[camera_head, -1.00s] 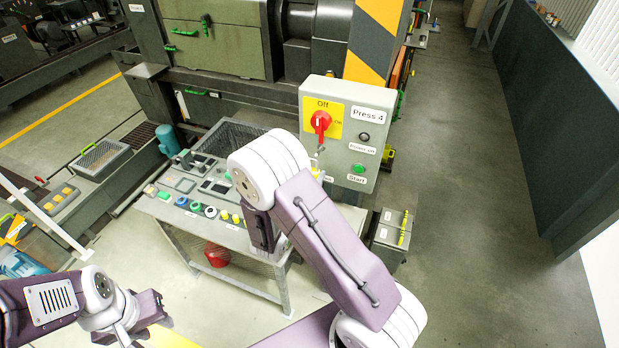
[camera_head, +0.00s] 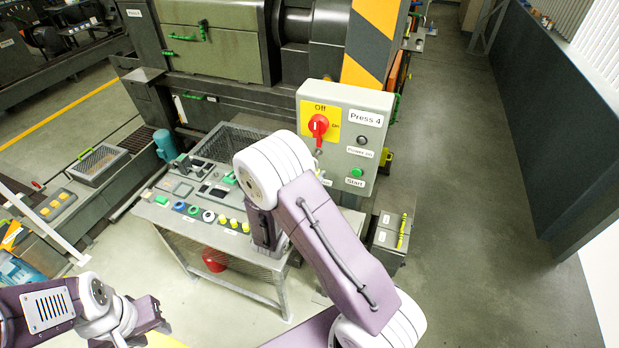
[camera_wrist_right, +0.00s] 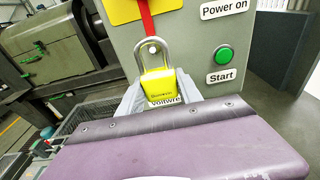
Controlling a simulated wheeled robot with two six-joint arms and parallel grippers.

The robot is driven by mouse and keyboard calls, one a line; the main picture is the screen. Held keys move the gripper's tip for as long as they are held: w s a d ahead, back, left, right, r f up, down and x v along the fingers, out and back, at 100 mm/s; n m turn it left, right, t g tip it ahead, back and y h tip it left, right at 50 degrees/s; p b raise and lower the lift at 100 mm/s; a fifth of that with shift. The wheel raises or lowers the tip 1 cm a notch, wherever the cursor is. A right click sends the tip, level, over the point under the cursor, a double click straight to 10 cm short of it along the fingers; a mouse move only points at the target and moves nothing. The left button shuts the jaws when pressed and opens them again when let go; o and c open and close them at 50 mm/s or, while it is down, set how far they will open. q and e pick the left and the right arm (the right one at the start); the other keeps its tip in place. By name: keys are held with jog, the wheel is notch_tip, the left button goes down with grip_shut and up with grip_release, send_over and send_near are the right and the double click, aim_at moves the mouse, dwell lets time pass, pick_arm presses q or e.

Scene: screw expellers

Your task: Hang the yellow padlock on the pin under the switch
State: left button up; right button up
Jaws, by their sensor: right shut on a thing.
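The yellow padlock (camera_wrist_right: 158,86) is upright in the right wrist view, its silver shackle (camera_wrist_right: 139,58) at the top. My right gripper (camera_wrist_right: 160,97) is shut on its body. The pin (camera_wrist_right: 152,48) appears within the top of the shackle loop; I cannot tell whether the shackle is around it or only in front. The red switch (camera_head: 318,127) sits on a yellow plate of the grey Press 4 box (camera_head: 372,103), above the pin. In the head view my right arm hides the right gripper and most or all of the padlock. My left gripper (camera_head: 150,316) is at the lower left, far from the box, its fingers unclear.
A control table (camera_head: 165,212) with several buttons stands left of and below the box. A green start button (camera_wrist_right: 223,55) is right of the padlock. A grey case (camera_head: 388,238) stands below the box. The floor (camera_head: 470,200) to the right is clear.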

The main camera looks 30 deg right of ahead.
jog(key=shift+w+d, duration=0.4)
jog(key=shift+d, duration=0.1)
jog(key=shift+w+d, duration=0.2)
dwell(0.4)
jog(key=shift+r+x, duration=0.25)
jog(key=shift+x, duration=0.85)
jog(key=shift+b, duration=0.4)
jog(key=shift+f+b, duration=0.7)
